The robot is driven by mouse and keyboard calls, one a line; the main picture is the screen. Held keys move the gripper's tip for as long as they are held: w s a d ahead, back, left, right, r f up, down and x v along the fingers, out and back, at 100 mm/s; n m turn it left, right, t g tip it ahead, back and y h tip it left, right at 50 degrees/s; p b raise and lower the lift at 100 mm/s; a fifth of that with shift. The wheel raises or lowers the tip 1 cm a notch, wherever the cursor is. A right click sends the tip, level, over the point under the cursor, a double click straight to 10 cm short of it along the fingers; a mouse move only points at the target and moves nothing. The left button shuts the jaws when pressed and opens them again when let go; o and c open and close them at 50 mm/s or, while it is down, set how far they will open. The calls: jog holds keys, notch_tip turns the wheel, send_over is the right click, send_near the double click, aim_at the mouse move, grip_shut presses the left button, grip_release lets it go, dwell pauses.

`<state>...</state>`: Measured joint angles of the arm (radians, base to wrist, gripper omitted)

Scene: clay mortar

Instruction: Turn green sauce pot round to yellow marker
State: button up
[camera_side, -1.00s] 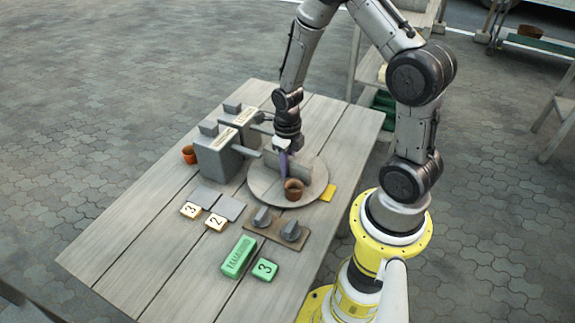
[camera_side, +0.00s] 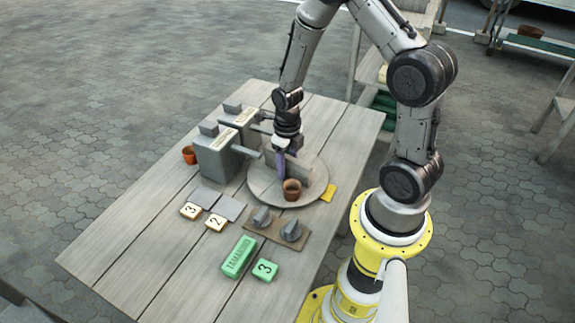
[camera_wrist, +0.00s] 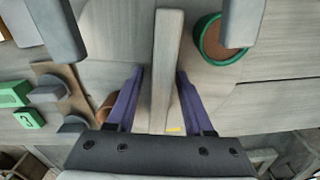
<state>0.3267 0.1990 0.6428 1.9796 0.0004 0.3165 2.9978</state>
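The green-rimmed pot (camera_wrist: 205,48) stands at the upper right of the wrist view, on one side of the upright divider (camera_wrist: 168,62) on the round turntable (camera_side: 262,190). It is hidden in the side view. A plain brown pot (camera_side: 291,189) stands on the divider's other side, and it shows partly in the wrist view (camera_wrist: 105,108). The yellow marker (camera_side: 328,192) lies at the turntable's right edge; a bit of it shows in the wrist view (camera_wrist: 173,129). My gripper (camera_wrist: 160,72) has its purple fingers apart, one on each side of the divider; contact is unclear.
Grey boxes (camera_side: 217,158) with handles stand close left of the turntable. A board with two grey knobs (camera_side: 291,231) lies in front. Another brown pot (camera_side: 188,154) stands at the left. The near-left tabletop is clear.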

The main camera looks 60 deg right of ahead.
aim_at(288, 157)
notch_tip(288, 157, up, 14)
dwell(0.8)
jog(key=shift+f, duration=0.1)
